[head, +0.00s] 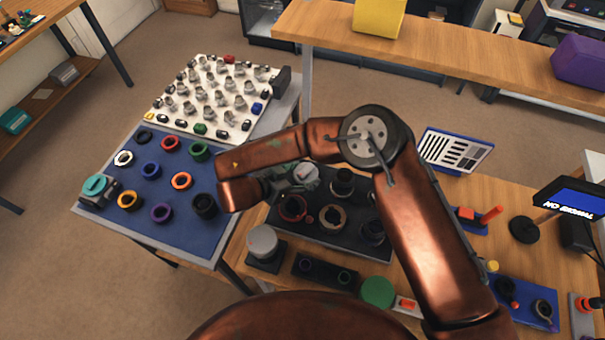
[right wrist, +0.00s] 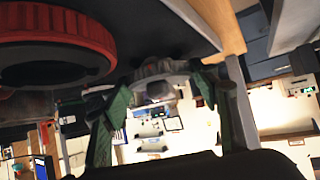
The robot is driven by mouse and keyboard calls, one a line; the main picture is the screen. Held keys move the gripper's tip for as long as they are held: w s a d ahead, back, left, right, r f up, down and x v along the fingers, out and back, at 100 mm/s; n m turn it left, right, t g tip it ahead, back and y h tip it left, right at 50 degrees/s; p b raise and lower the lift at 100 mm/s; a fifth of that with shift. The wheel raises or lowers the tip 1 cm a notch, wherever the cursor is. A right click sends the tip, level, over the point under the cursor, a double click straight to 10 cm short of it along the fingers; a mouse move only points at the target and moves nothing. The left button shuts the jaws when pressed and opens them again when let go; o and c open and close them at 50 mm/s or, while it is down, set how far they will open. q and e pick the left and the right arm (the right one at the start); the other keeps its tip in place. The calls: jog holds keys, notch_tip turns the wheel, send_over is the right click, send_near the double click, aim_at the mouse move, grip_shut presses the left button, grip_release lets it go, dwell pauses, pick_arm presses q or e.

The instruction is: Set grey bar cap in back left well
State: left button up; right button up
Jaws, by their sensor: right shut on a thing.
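The grey bar cap (head: 306,173) is a small light grey round piece over the back left part of the black tray (head: 322,240). My right gripper (head: 296,180) is shut on it. In the right wrist view the grey cap (right wrist: 160,70) sits between the two green-grey fingers of my right gripper (right wrist: 165,88), close to the dark tray surface. I cannot tell whether the cap touches the tray; the back left well is hidden by the cap and gripper. My left gripper is not in view.
In the tray, a red ring (head: 292,208) lies just in front of the gripper, with a tan ring (head: 333,217) and black cylinders (head: 343,181) nearby. A grey-topped block (head: 263,242) stands front left. A blue mat (head: 176,215) with several coloured rings lies left.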

jog(key=shift+f, duration=0.6)
jog(key=o, duration=1.1)
jog(key=shift+s+f, duration=0.1)
jog(key=shift+f, duration=0.05)
jog(key=shift+o, duration=0.2)
jog(key=shift+r, duration=0.25)
jog(key=v, duration=0.3)
jog(key=p+v, duration=0.1)
jog(key=v, duration=0.3)
jog(key=r+p+v, duration=0.1)
jog(key=v, duration=0.3)
jog(key=shift+r, duration=0.1)
jog(key=shift+s+a+r, duration=0.2)
jog(key=shift+a, duration=0.1)
